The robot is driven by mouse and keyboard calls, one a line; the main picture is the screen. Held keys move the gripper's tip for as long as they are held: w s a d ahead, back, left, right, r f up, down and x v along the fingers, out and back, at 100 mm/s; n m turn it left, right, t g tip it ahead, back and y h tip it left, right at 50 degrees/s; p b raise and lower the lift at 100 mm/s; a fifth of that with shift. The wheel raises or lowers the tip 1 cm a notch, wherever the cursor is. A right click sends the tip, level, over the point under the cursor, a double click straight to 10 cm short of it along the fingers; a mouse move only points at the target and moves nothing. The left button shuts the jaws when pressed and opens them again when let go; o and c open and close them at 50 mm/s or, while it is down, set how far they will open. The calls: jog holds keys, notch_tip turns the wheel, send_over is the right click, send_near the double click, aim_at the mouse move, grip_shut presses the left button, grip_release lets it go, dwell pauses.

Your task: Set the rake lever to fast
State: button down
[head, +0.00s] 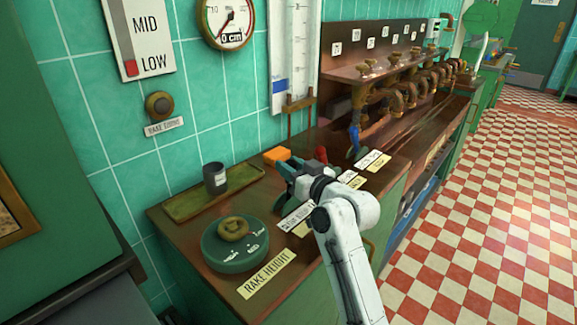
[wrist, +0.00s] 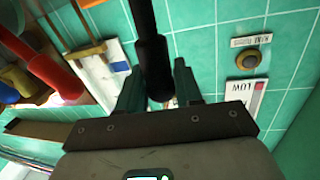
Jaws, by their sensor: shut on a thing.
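My gripper (head: 288,169) is over the counter near its wall side, beside an orange block (head: 277,156). In the wrist view its two fingers (wrist: 159,88) are closed around the thick black grip of a dark lever (wrist: 153,60), which I take to be the rake lever. In the head view the gripper and arm hide this lever. White and yellow tags (head: 298,217) lie on the counter in front of the gripper, partly covered by my arm. I cannot read a fast mark, nor tell the lever's setting.
A red-handled lever (head: 321,155) and a blue-handled lever (head: 354,140) stand close to the right. The rake height dial (head: 235,254) and a dark cup (head: 214,178) on a tray (head: 183,209) are to the left. The checkered floor (head: 480,200) is clear.

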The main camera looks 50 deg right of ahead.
jog(key=d+m+p, duration=0.1)
jog(key=d+m, duration=0.1)
jog(key=d+f+m+p, duration=0.1)
jog(key=d+m, duration=0.1)
jog(key=shift+d+f+g, duration=0.1)
jog(key=shift+d+g, duration=0.1)
jog(key=shift+g, duration=0.2)
jog(key=c, duration=0.9)
grip_release()
jog(key=shift+o, duration=0.2)
jog(key=s+a, duration=0.1)
jog(key=s, duration=0.9)
jog(key=shift+s+a+r+b, duration=0.25)
jog(key=shift+s+r+b, duration=0.05)
jog(key=shift+r, duration=0.15)
